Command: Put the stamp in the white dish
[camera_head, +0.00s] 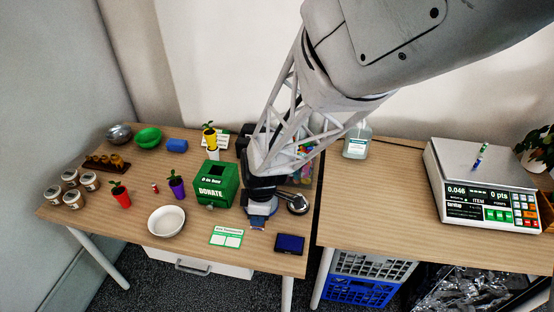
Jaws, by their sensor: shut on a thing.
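The white dish (154,228) is a round, empty bowl near the front of the left table. My gripper (261,208) points down near the front of the same table, to the right of the dish and the green donate box. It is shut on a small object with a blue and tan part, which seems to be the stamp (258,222). The gripper hides most of it, and I cannot tell whether it touches the table.
The green donate box (216,184) stands between dish and gripper. A green-and-white card (226,237) and a dark blue pad (289,243) lie in front. Potted plants (121,195), (177,185) stand behind the dish. A scale (484,184) sits on the right table.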

